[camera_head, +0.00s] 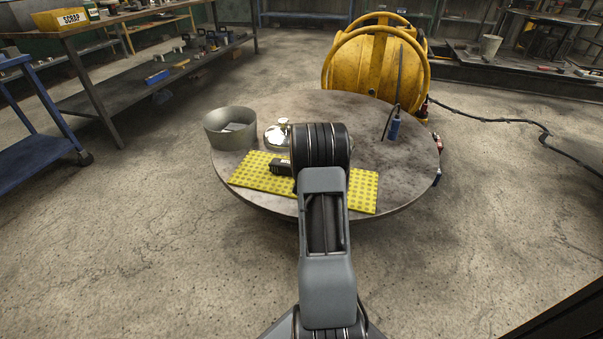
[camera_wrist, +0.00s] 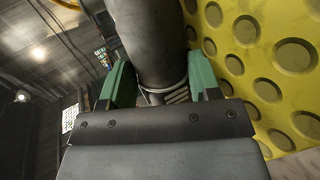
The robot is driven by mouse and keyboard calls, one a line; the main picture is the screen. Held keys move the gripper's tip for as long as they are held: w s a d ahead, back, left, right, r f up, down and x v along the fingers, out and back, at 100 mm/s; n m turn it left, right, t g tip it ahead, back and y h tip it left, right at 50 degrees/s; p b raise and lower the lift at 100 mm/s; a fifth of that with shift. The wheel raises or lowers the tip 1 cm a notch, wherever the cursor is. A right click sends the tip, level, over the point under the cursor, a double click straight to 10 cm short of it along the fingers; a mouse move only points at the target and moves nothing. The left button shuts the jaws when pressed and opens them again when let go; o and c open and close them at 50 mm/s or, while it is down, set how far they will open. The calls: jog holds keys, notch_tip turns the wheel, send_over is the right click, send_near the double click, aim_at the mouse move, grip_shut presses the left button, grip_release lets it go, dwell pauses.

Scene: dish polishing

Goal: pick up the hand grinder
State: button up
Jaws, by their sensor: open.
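The hand grinder (camera_head: 281,167) is a dark tool lying on the yellow dotted mat (camera_head: 362,193) on the round table; my arm hides part of it. In the wrist view its dark grey, rounded body (camera_wrist: 150,35) runs between the two green fingers of my gripper (camera_wrist: 160,82). The fingers are open, one on each side of the body. I cannot tell whether either finger touches it. In the head view my gripper is hidden behind my arm. The yellow mat (camera_wrist: 270,55) fills the right of the wrist view.
On the round table (camera_head: 370,163), a grey metal bowl (camera_head: 229,128) stands at the left, near a shiny metal dish (camera_head: 277,137). A blue-handled tool (camera_head: 394,128) stands at the right. A yellow drum (camera_head: 370,64) is behind the table. The table's right side is mostly clear.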

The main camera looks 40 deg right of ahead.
jog(key=shift+d+f, duration=0.1)
jog(key=shift+f, duration=0.15)
jog(key=shift+s+f, duration=0.1)
jog(key=shift+s, duration=0.1)
grip_shut()
jog(key=shift+w+d+r, duration=0.1)
jog(key=shift+d+r, duration=0.05)
jog(key=shift+r, duration=0.05)
